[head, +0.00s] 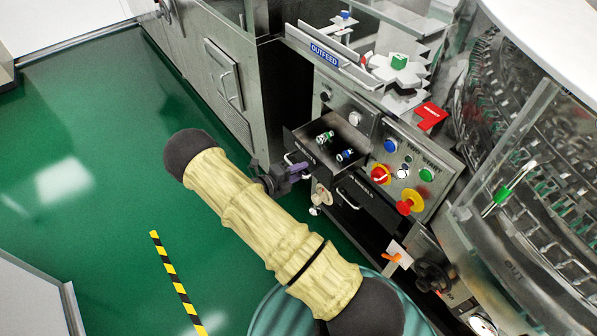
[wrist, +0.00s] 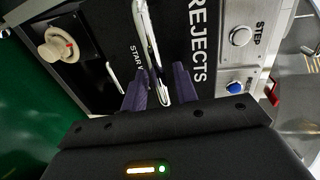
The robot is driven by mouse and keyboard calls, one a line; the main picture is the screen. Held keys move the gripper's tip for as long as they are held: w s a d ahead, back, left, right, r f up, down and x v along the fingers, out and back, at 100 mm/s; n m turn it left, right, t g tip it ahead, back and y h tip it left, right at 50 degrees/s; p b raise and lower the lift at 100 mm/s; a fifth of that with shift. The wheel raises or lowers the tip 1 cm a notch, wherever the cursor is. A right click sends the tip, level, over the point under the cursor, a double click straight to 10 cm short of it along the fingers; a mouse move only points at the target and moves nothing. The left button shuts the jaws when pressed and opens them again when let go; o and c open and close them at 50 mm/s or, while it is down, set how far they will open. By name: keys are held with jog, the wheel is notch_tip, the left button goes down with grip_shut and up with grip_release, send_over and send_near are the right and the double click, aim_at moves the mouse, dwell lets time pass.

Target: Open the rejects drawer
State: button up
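The rejects drawer is a black-fronted drawer in the steel machine, pulled out in the head view so that its inside shows. Its front (wrist: 193,20) carries the white word REJECTS in the wrist view. Its chrome bar handle (wrist: 148,35) runs down between my purple fingers. My gripper (wrist: 160,88) is closed around this handle, with a finger on each side. In the head view my gripper (head: 297,171) is at the drawer's front, partly hidden by my arm. Small vials with green caps (head: 325,137) and blue caps (head: 346,155) lie inside the drawer.
Another black drawer (head: 358,190) with its own handle is shut below and right. The control panel has blue, green and red buttons (head: 381,174). A cream knob (wrist: 57,48) juts out beside the drawers. Green floor (head: 90,130) is clear at left.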

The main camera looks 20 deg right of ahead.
jog(key=v, duration=1.7)
jog(key=shift+s+a, duration=0.15)
jog(key=shift+a, duration=0.1)
